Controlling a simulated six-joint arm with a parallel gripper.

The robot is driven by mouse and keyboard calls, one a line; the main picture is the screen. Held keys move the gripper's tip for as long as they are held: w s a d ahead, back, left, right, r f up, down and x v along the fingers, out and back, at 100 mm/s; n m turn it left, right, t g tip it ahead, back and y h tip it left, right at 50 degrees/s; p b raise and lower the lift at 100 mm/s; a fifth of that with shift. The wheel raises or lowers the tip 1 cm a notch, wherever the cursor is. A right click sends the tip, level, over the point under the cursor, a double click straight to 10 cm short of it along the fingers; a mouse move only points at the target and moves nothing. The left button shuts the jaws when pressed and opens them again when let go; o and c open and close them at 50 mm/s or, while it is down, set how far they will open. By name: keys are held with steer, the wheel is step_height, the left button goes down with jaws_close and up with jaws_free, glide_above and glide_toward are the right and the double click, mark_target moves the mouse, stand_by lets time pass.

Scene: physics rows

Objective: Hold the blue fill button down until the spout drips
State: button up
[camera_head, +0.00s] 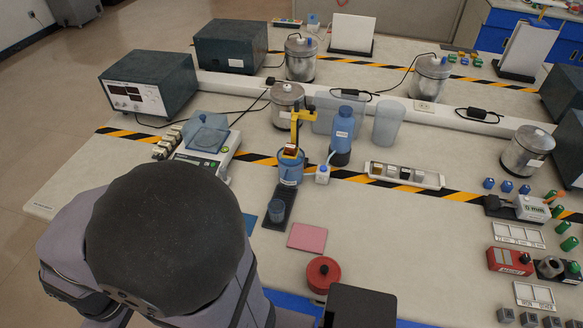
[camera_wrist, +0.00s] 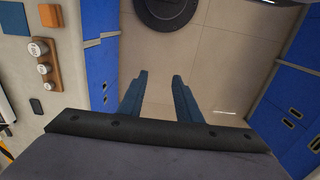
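A blue dispenser body (camera_head: 290,170) with a yellow upright (camera_head: 296,128) stands mid-table in the head view. A small blue cup (camera_head: 277,209) stands in front of it on a dark tray (camera_head: 272,233). I cannot pick out the fill button or the spout's tip for certain, and no drip is visible. My gripper (camera_wrist: 160,75) shows in the wrist view with its two blue fingers apart and nothing between them. It points at bare floor between blue cabinets, away from the dispenser. The gripper is not discernible in the head view.

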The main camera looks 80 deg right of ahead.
jaws_close()
stand_by(1.9)
